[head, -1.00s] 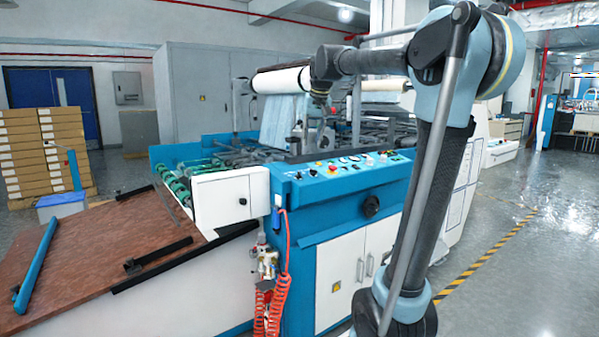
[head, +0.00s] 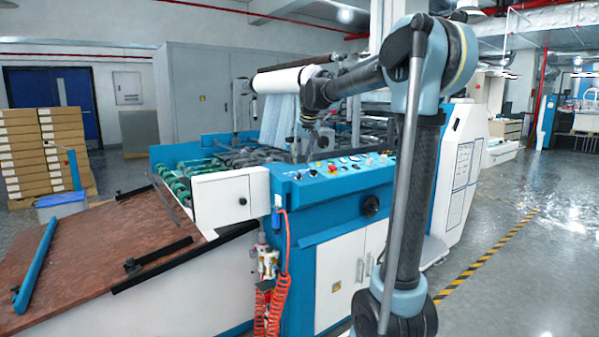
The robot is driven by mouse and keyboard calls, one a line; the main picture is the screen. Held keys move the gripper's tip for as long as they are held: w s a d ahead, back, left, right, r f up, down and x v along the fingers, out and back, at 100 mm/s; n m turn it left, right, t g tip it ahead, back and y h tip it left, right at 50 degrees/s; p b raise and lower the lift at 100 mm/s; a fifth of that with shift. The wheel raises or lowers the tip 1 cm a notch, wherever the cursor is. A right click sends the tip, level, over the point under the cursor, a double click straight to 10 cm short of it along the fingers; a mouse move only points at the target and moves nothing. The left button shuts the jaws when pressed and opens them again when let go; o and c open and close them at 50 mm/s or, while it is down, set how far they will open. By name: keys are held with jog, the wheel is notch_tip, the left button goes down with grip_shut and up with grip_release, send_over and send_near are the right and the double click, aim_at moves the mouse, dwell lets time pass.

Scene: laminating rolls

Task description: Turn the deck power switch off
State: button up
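The blue control panel (head: 345,180) runs along the front of the laminating machine. Several small knobs, buttons and dials sit on its top, among them a red button (head: 332,168). They are too small to tell which one is the deck power switch, or how it is set. My gripper (head: 309,120) hangs at the end of my arm, above and behind the left part of the panel, apart from the controls. It is small and dark against the machine, and its fingers cannot be made out.
A white roll (head: 285,79) with film hanging from it stands behind my wrist. A brown sloping board (head: 100,250) lies at the left with a blue bar on it. Red coiled hoses (head: 275,305) hang at the machine's front corner. The floor at the right is clear.

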aim_at(299, 175)
jog(key=x, duration=0.6)
jog(key=shift+w+a+f, duration=0.1)
jog(key=shift+w+f, duration=0.05)
jog(key=shift+f, duration=0.1)
jog(key=shift+c, duration=0.3)
grip_shut()
